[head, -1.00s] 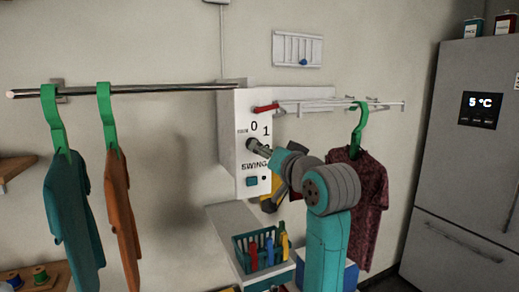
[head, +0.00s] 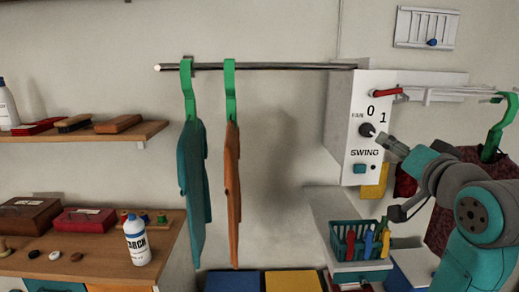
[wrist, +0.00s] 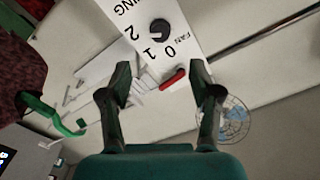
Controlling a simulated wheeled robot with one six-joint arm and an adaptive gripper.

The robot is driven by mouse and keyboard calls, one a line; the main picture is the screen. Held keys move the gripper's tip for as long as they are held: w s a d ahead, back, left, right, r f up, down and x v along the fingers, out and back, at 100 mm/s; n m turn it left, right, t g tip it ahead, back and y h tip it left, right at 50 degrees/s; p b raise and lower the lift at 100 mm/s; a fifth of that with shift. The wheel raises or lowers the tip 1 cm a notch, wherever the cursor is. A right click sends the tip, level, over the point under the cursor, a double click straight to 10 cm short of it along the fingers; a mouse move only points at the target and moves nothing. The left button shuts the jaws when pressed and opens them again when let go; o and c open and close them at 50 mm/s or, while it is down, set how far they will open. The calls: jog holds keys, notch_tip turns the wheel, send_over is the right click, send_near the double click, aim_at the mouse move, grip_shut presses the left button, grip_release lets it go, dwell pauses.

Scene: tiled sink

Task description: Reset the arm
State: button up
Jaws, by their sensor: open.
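My gripper (head: 385,140) is at the right of the white control box (head: 359,104), its tip close beside the dark round knob (head: 367,129) in the head view. In the wrist view my gripper (wrist: 160,88) has its two dark fingers spread wide with nothing between them. There the knob (wrist: 160,29) stands clear beyond the fingertips, and the red lever (wrist: 173,79) shows behind the gap. My arm (head: 465,210) reaches in from the lower right. The knob's exact setting is too small to tell.
A teal shirt (head: 192,190) and an orange garment (head: 231,190) hang on the rail (head: 280,66). A maroon shirt (head: 450,215) hangs behind my arm. A teal basket (head: 347,252) with clothespins sits below the box. Shelves stand at left. A wire fan (wrist: 235,120) shows in the wrist view.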

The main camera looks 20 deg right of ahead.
jog(key=w+a+f+n+y, duration=0.1)
jog(key=a+f, duration=0.2)
jog(key=f, duration=0.7)
jog(key=w+a+f, duration=0.1)
jog(key=a+f, duration=0.2)
jog(key=f, duration=0.7)
jog(key=s+a+f+n+g+y, duration=0.1)
jog(key=s+a+f, duration=0.3)
jog(key=f, duration=0.4)
jog(key=s+a+f+n, duration=0.1)
jog(key=s+a+f, duration=0.25)
jog(key=f, duration=0.55)
jog(key=s+a+f+n, duration=0.1)
jog(key=s+a+f, duration=0.15)
jog(key=s, duration=0.25)
jog(key=s+a+f+n+y, duration=0.1)
jog(key=s+a+f, duration=0.1)
jog(key=s+f, duration=0.25)
jog(key=s+a+f+n, duration=0.1)
jog(key=s+a+f, duration=0.1)
jog(key=s, duration=0.4)
jog(key=s+a+n+g+y, duration=0.1)
jog(key=s+a+n+y, duration=0.1)
jog(key=s, duration=1.5)
jog(key=shift+s+a+f+n+g, duration=0.2)
jog(key=shift+a+f+n+g, duration=0.1)
jog(key=shift+a+n, duration=0.4)
